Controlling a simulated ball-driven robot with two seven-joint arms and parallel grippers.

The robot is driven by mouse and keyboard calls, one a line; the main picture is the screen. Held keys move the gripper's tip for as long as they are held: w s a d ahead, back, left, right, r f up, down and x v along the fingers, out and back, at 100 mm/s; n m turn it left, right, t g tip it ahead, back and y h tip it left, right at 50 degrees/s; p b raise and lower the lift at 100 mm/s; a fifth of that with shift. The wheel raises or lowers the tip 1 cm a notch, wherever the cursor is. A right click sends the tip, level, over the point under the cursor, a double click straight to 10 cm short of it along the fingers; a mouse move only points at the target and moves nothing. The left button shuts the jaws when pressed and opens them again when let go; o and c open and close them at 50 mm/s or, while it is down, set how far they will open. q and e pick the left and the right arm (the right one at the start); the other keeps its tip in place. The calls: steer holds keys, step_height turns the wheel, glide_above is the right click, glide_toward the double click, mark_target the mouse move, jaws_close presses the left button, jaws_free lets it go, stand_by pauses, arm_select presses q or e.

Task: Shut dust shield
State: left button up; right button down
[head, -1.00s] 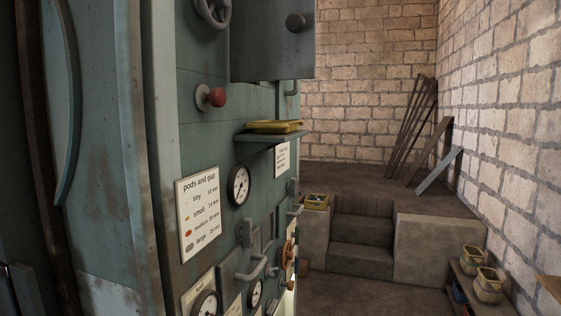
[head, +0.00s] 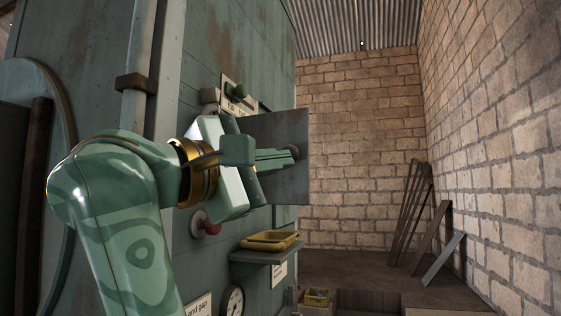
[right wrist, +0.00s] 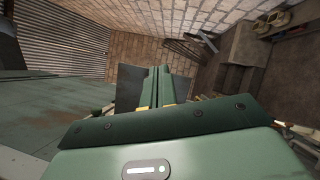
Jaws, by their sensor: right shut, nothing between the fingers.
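The dust shield appears to be the flat grey metal plate (head: 290,187) standing out from the green machine wall, swung open. It bears a round dark knob (head: 295,152) near its outer edge. My right gripper (head: 288,160) is in front of the plate with its fingers shut and empty, their tips close to the knob; I cannot tell whether they touch. In the right wrist view, the shut fingers (right wrist: 160,85) point forward with the plate (right wrist: 128,82) beside and beyond them. The wall behind the gripper is partly hidden. My left gripper is out of view.
A red knob (head: 210,227) sits on the machine wall below my wrist. A shelf (head: 265,254) with a yellow tray (head: 270,238) sticks out lower down. A green knob (head: 240,90) is above. Open air lies right of the plate, before the brick wall (head: 370,140).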

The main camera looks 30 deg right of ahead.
steer(key=a+r+t+y, duration=0.3)
steer(key=a+t+y, duration=0.1)
steer(key=a+t, duration=0.1)
steer(key=w+p+x, duration=0.1)
steer(key=p+x, duration=0.4)
steer(key=x, duration=0.9)
steer(key=shift+w+a+t+y+p, duration=0.25)
steer(key=shift+a+t+y+p, duration=0.05)
steer(key=shift+a+p, duration=0.1)
